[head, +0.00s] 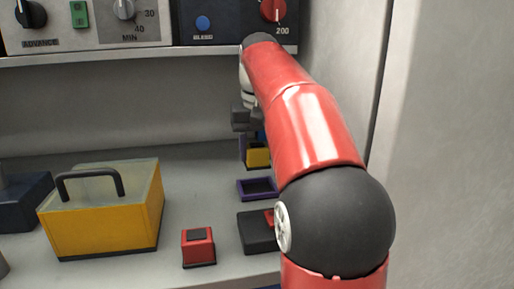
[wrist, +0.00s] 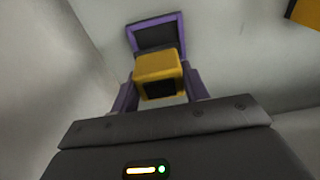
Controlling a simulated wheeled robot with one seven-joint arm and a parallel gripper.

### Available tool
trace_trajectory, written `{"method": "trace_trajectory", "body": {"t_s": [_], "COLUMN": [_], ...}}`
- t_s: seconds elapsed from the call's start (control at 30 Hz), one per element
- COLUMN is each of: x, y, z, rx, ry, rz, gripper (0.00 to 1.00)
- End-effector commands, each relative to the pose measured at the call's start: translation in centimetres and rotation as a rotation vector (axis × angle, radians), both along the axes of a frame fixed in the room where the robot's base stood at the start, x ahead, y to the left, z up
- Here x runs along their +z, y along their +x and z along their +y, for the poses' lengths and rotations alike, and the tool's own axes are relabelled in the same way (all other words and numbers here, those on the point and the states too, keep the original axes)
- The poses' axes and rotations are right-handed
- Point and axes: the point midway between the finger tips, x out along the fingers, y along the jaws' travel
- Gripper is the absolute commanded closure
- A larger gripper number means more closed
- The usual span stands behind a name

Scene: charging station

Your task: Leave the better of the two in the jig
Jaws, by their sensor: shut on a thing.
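My gripper (head: 248,146) is shut on a yellow block (head: 257,156) with a dark face. In the wrist view, the yellow block (wrist: 157,68) sits between the two purple fingers of my gripper (wrist: 158,92). A purple frame with a dark inside (head: 257,197), which looks like the jig, lies on the shelf. It shows empty in the head view and just beyond the block in the wrist view (wrist: 133,40). The block appears apart from it; its height is unclear. A red block with a dark top (head: 198,247) stands on the shelf at the front.
A black holder with a red part (head: 256,231) is partly hidden by my arm. A yellow box with a dark handle (head: 105,215) and a dark blue box (head: 22,203) stand left. A lit bar and green light (wrist: 147,170) show on my gripper body. The back middle shelf is clear.

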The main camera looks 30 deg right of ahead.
Motion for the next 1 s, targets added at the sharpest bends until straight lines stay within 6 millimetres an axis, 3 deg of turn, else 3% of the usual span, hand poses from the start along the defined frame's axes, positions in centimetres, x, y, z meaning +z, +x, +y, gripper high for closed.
{"method": "trace_trajectory", "body": {"t_s": [0.7, 1.0], "x": [-5.6, -6.1], "y": [0.0, 0.0], "z": [0.0, 0.0], "rx": [0.001, 0.001], "ry": [0.0, 0.0], "rz": [0.0, 0.0], "gripper": [0.79, 0.79]}}
